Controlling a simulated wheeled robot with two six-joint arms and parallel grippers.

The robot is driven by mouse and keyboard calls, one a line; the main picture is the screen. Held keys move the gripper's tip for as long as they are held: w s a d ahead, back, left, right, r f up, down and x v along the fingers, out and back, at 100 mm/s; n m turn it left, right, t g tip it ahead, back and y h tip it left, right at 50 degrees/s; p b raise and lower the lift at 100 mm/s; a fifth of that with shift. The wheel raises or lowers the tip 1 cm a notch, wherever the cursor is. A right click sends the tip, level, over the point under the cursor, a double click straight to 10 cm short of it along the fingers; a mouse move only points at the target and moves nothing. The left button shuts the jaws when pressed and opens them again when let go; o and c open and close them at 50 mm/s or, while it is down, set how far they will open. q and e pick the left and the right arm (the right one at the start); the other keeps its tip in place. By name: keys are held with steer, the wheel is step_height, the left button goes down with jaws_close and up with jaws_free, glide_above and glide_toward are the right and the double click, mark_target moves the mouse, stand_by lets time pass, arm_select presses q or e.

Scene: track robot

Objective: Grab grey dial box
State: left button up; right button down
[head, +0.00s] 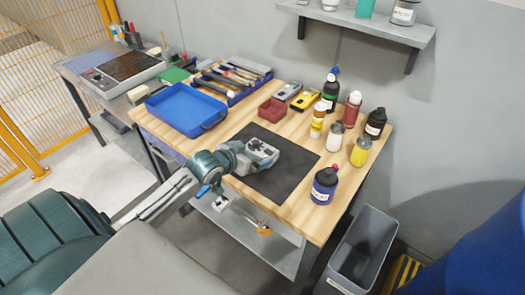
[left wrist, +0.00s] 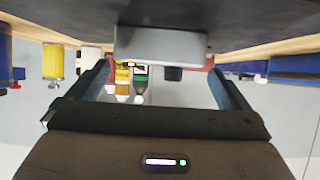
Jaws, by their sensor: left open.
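The grey dial box (head: 264,150), a small light grey box with dark dials on top, lies on the black mat (head: 283,172) on the wooden workbench. My left gripper (head: 243,156) is open at the near left side of the box and hides part of it. In the left wrist view, which looks upside down, the grey box (left wrist: 160,45) sits ahead, between the two spread fingers (left wrist: 162,85). I cannot tell whether the fingers touch it. My right gripper is not in view.
Several bottles, such as a blue one (head: 325,186) and a yellow one (head: 361,151), stand to the right. A red bin (head: 271,110), a blue tray (head: 186,109) and a tool tray (head: 236,97) lie behind. The mat's front part is clear.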

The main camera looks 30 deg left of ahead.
mark_target(260, 149)
arm_select(q)
steer(key=shift+w+f, duration=0.25)
steer(key=shift+w, duration=0.25)
steer(key=shift+w+d+f, duration=0.1)
steer(key=shift+w+f, duration=0.05)
steer(key=shift+w, duration=0.15)
steer(key=shift+w+f, duration=0.2)
steer(key=shift+w, duration=0.1)
steer(key=p+x, duration=0.1)
steer(key=x, duration=0.3)
steer(key=shift+w+r+p, duration=0.1)
steer(key=shift+r+p, duration=0.1)
steer(key=shift+p, duration=0.1)
steer(key=shift+w+d+f, duration=0.1)
steer(key=shift+w+f, duration=0.2)
steer(key=shift+w, duration=0.15)
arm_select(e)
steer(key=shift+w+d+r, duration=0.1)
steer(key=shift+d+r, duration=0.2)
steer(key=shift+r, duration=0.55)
arm_select(q)
steer(key=c, duration=0.8)
steer(key=shift+o, duration=0.2)
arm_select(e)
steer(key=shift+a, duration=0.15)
arm_select(q)
steer(key=shift+r, duration=0.1)
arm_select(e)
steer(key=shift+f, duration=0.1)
